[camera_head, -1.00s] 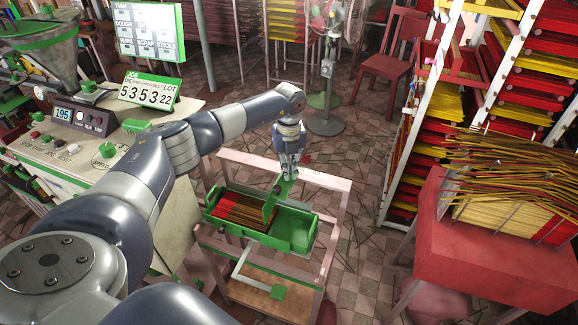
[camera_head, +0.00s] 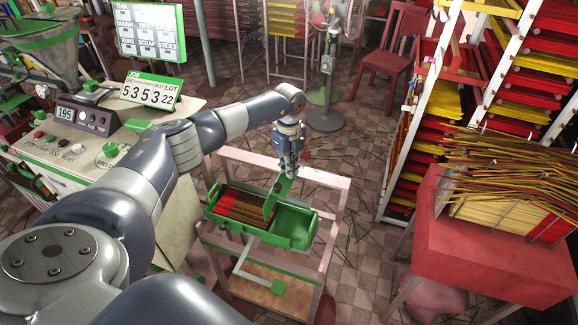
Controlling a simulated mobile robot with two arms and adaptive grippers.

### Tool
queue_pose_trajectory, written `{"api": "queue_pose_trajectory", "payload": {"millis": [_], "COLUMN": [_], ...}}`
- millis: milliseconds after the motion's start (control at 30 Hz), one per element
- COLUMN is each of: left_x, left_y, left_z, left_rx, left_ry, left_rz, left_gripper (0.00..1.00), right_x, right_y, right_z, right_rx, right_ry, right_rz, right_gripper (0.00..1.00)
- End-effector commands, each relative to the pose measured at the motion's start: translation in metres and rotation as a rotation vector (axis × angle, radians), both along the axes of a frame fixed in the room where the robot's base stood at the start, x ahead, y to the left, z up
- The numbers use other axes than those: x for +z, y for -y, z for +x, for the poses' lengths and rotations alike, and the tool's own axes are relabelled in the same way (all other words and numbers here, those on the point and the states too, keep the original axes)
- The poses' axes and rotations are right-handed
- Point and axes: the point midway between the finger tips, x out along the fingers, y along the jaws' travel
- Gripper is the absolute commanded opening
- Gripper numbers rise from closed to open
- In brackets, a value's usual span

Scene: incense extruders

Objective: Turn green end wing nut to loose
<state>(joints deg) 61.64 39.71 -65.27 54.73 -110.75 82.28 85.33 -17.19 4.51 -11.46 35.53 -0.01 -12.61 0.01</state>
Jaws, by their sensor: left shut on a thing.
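A green tray (camera_head: 300,243) holding brown and red sticks (camera_head: 238,208) stands on a pale pink cart. My left gripper (camera_head: 287,172) points down over the tray and is shut on the top of a tilted green plate (camera_head: 277,196). The plate crosses the tray between the sticks and the empty right part. I cannot tell whether this plate is the green end wing nut; no other wing nut can be made out clearly. My right gripper is not in view.
A grey bar with a green block (camera_head: 277,287) sticks out in front of the tray. The machine panel (camera_head: 60,150) is at left. A red stand (camera_head: 490,235) with loose sticks and a white rack are at right. Open floor lies between cart and rack.

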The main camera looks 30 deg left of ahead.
Motion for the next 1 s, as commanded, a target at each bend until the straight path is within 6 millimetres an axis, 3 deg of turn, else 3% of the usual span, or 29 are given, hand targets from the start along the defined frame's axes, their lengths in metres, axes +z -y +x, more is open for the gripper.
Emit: {"api": "queue_pose_trajectory", "payload": {"millis": [267, 300, 367, 767, 1000], "left_x": [0.003, 0.003, 0.003, 0.005, 0.044], "left_y": [-0.002, -0.002, -0.002, 0.0, -0.001], "left_z": [0.003, 0.003, 0.002, 0.001, 0.002], "left_rx": [0.001, 0.001, 0.001, -0.001, -0.001], "left_ry": [0.009, 0.009, 0.008, 0.004, 0.008], "left_rz": [0.003, 0.003, 0.003, 0.001, 0.001], "left_gripper": [0.0, 0.13, 0.26, 0.26, 0.26], "right_x": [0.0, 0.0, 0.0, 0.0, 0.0], "right_y": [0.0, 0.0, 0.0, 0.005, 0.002], "right_z": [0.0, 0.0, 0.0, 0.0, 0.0], "right_rx": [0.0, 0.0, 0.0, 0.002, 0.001], "right_ry": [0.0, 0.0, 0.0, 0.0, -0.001], "right_rz": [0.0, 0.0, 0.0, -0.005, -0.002], "right_gripper": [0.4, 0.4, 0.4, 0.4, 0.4]}}
